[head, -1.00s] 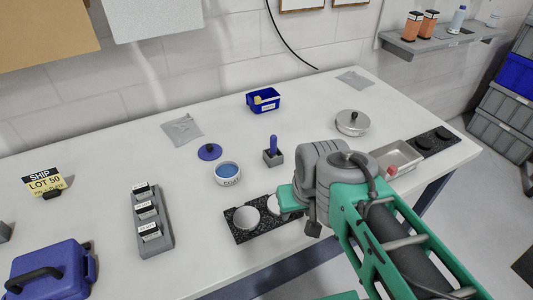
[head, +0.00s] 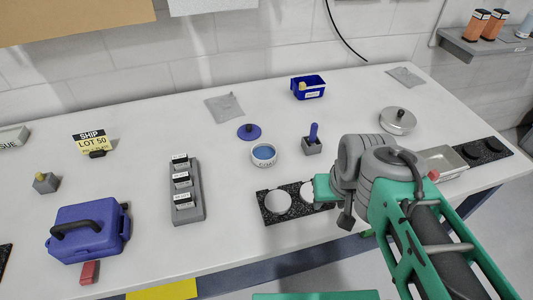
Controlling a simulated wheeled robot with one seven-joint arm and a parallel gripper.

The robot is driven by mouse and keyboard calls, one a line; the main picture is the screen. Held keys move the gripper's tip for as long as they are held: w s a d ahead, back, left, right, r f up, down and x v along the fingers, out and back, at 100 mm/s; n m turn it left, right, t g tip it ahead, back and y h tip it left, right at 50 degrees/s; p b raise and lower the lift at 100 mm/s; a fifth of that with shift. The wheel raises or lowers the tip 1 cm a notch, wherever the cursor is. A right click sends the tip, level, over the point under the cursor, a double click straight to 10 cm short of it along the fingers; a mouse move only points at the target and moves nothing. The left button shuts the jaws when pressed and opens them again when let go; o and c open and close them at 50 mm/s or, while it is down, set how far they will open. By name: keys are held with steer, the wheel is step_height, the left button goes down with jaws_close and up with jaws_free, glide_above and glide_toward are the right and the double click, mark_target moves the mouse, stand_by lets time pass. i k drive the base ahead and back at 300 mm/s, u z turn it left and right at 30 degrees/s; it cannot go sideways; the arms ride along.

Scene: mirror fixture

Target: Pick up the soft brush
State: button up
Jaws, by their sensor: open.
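No thing is plainly recognisable as the soft brush in the head view. A blue upright handle (head: 313,131) stands in a small grey block (head: 312,147) at mid-table; its lower end is hidden in the block, so I cannot tell whether it is the brush. A small tan-topped piece (head: 48,177) sits in another grey block (head: 45,186) at the far left. My gripper (head: 335,203) is open, near the table's front edge, in front of the blue handle and apart from it. My wrist hides part of it.
A black speckled plate with round mirrors (head: 265,215) lies beside my gripper. Also on the table are a round blue-filled dish (head: 264,155), a blue lid (head: 249,131), a blue bin (head: 309,88), a grey rack (head: 187,208), a blue case (head: 88,234) and a metal tray (head: 440,160).

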mark_target(314, 125)
steer(key=u, duration=3.2)
steer(key=k, duration=0.55)
steer(key=z, duration=0.6)
